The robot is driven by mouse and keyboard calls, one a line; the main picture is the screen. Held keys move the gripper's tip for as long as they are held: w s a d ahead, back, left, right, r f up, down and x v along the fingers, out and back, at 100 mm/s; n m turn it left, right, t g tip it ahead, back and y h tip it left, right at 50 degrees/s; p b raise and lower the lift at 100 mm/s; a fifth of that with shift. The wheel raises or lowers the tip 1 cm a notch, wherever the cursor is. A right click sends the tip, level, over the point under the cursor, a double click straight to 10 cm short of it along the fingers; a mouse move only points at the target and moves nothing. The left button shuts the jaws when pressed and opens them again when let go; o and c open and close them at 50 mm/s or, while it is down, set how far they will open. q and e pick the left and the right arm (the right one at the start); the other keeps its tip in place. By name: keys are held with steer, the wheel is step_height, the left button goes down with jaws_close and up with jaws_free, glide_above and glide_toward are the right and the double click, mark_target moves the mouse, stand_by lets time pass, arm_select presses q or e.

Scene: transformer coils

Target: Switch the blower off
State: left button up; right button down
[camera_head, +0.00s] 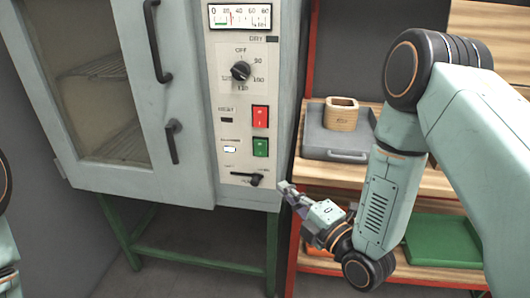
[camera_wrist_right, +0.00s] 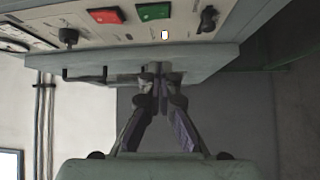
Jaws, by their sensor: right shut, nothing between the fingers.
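The oven control panel (camera_head: 236,110) carries a red rocker switch (camera_head: 260,116) and, below it, a green rocker switch (camera_head: 260,147). A lit white lamp (camera_head: 230,149) is left of the green switch. The small labels are too blurred to tell which control is the blower's. A black lever (camera_head: 254,180) sits at the panel's bottom. My right gripper (camera_head: 284,187) is shut and empty, right of the lever near the panel's lower corner. In the right wrist view, its closed fingertips (camera_wrist_right: 160,72) show in front of the oven's edge, below the green switch (camera_wrist_right: 153,11). My left gripper is out of view.
The panel also has a dial (camera_head: 240,71) and a gauge (camera_head: 240,17). The oven door handle (camera_head: 172,142) stands out at left.

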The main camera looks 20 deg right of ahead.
steer(key=shift+r+n+t, duration=0.3)
steer(key=shift+r+n, duration=0.3)
steer(key=shift+n, duration=0.4)
steer(key=shift+w, duration=0.1)
steer(key=b, duration=0.2)
glide_toward(256, 144)
steer(key=w+a, duration=0.2)
steer(key=a, duration=0.2)
steer(key=w+d, duration=0.1)
steer(key=w, duration=0.2)
steer(key=shift+d, duration=0.4)
steer(key=shift+w+d+r, duration=0.1)
steer(key=shift+w+d, duration=0.1)
steer(key=shift+w, duration=0.05)
